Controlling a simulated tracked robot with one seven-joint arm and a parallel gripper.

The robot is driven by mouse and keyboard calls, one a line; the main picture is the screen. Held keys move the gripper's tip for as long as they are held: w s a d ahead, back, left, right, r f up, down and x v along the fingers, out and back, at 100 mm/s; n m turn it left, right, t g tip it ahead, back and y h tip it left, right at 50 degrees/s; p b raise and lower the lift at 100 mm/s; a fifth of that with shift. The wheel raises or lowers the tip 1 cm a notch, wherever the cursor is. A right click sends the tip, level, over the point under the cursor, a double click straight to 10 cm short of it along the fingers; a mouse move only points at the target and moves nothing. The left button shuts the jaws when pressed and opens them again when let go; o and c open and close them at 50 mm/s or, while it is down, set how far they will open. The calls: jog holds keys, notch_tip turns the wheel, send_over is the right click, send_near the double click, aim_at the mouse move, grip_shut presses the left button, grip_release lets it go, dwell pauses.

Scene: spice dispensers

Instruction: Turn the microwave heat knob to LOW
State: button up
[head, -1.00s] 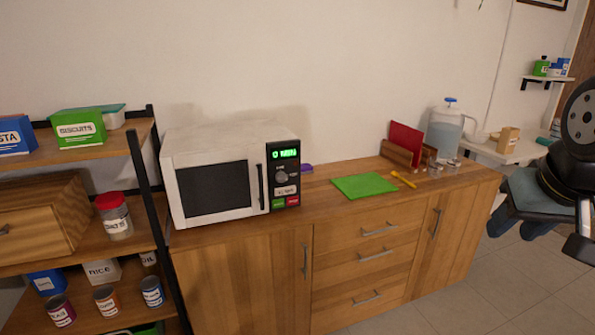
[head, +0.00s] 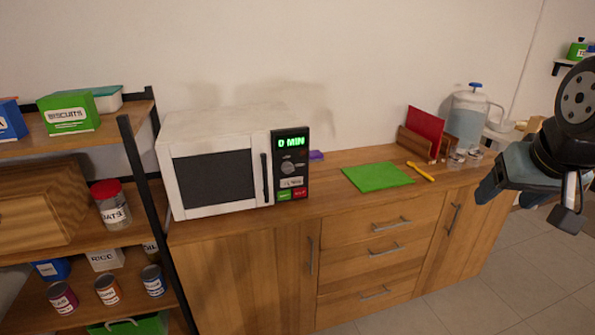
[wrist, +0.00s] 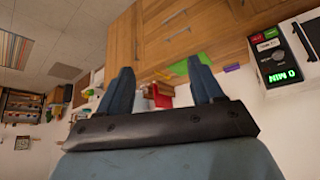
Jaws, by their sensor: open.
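The white microwave (head: 218,118) stands on the left part of the wooden counter, its door shut. Its black control panel on the right has a green display reading "0 MIN" and a round grey heat knob (head: 288,168); the knob's marks are too small to read. In the wrist view the microwave panel (wrist: 277,62) shows upside down at the right edge. My gripper (head: 512,196) is at the right of the head view, well away from the microwave. In the wrist view its two blue fingers (wrist: 160,88) stand apart with nothing between them.
The counter holds a green cutting board (head: 378,177), a yellow utensil (head: 420,171), a red board (head: 426,127) and a water dispenser (head: 467,122). A shelf unit with boxes and cans stands left, its black post (head: 147,200) close to the microwave. The floor in front is clear.

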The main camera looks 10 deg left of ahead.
jog(key=w+a+f+n+t+y, duration=0.1)
jog(key=w+a, duration=0.3)
jog(key=w, duration=0.2)
jog(key=w+a+f+n+t, duration=0.1)
jog(key=w+a+f, duration=0.1)
jog(key=w+a, duration=0.3)
jog(key=n+t+y, duration=0.4)
jog(key=t+y, duration=0.3)
jog(key=y, duration=0.1)
send_near(290, 170)
jog(key=x, duration=0.9)
jog(key=shift+r, duration=0.1)
jog(key=shift+c, duration=0.5)
